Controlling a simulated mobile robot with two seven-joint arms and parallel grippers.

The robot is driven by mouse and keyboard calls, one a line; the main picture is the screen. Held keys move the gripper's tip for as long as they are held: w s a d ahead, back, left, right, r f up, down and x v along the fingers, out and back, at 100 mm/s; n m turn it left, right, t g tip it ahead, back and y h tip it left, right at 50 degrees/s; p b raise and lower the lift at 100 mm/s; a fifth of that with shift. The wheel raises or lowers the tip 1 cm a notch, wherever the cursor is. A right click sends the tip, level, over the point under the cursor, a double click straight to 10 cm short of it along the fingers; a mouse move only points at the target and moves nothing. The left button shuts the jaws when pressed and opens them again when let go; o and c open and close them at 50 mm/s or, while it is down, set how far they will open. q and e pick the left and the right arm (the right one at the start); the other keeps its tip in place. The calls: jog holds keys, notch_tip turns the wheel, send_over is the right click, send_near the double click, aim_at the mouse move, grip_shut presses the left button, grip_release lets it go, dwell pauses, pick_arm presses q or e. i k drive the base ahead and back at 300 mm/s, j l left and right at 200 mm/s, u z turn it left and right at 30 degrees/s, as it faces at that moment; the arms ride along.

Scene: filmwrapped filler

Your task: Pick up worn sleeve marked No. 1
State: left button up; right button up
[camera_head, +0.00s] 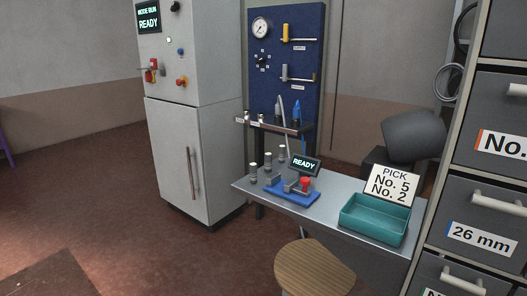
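No sleeve with a readable No. 1 mark shows from here. Several small grey cylinders, such as one at the table's left end (267,161), stand on the grey table (335,212); I cannot tell whether any is a worn sleeve. More small pale upright pieces (261,118) stand at the left of the narrow shelf (290,126) above, with tags too small to read. Neither of my grippers is in view.
A blue fixture (292,194) with a red knob, a READY display (304,164), a teal tray (372,222) and a PICK No. 5 No. 2 sign (391,185) are on the table. A stool (314,268) stands before it, a drawer cabinet (484,205) right. Floor at left is mostly clear.

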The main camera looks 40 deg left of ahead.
aim_at(268, 156)
jog(key=i+j+u, duration=0.25)
jog(key=i+j, duration=0.45)
jog(key=j, duration=0.3)
jog(key=i+j+u, duration=0.2)
jog(key=i+j, duration=0.6)
jog(key=j, duration=0.1)
